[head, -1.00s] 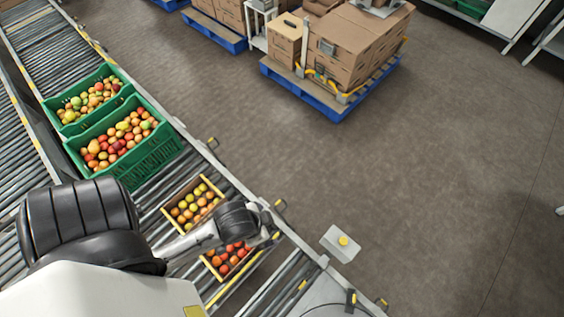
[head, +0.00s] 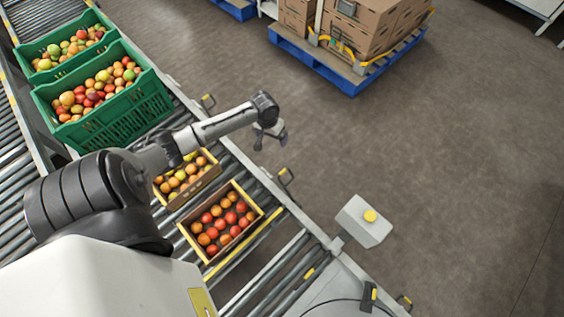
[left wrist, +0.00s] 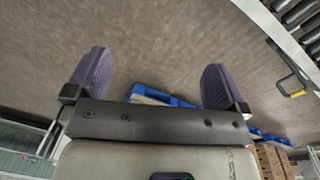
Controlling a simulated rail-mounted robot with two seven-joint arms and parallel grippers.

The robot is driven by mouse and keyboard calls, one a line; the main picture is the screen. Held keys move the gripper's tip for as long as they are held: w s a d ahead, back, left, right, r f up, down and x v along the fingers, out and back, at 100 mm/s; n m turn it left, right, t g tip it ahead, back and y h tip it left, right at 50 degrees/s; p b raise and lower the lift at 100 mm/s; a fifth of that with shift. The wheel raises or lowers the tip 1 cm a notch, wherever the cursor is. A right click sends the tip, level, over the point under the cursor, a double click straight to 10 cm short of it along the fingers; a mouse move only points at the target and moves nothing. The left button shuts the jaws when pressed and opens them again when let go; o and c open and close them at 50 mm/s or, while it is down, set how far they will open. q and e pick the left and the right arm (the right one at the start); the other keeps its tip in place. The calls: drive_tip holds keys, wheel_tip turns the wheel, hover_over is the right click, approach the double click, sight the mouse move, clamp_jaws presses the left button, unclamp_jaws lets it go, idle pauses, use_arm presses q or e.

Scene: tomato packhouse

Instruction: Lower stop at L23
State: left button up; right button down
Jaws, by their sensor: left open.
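Small lever-like fittings stand along the conveyor's outer rail: one up the rail (head: 207,101), one in the middle (head: 285,176) and one near the bottom (head: 404,301). I can read no label, so I cannot tell which is L23. In the left wrist view a black lever with a yellow part (left wrist: 291,84) shows at the right. My left gripper (head: 270,137) is open and empty, reaching past the rail over the floor, apart from the levers. Its two purple fingers are spread in the left wrist view (left wrist: 153,82). My right gripper is out of view.
Two fruit boxes, one nearer (head: 263,217) and one partly behind my arm (head: 188,196), stand on the rollers. Green crates (head: 118,118) of fruit are upstream. A grey box with a yellow button (head: 363,222) stands beside the rail. A blue pallet (head: 338,82) bears cartons; open floor lies between.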

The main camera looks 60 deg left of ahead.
use_arm(q)
drive_tip(key=d+f+n+h+b, duration=0.2)
drive_tip(key=d+f+n, duration=0.1)
drive_tip(key=f+n, duration=0.4)
drive_tip(key=d+f+n+h+b, duration=0.1)
drive_tip(key=d+f+n+b, duration=0.1)
drive_tip(key=f+n, duration=0.5)
wheel_tip(320, 180, down, 2)
drive_tip(key=shift+w+d+f+h, duration=0.15)
drive_tip(key=shift+d+h, duration=0.25)
drive_tip(key=shift+d, duration=0.5)
drive_tip(key=shift+c, duration=0.3)
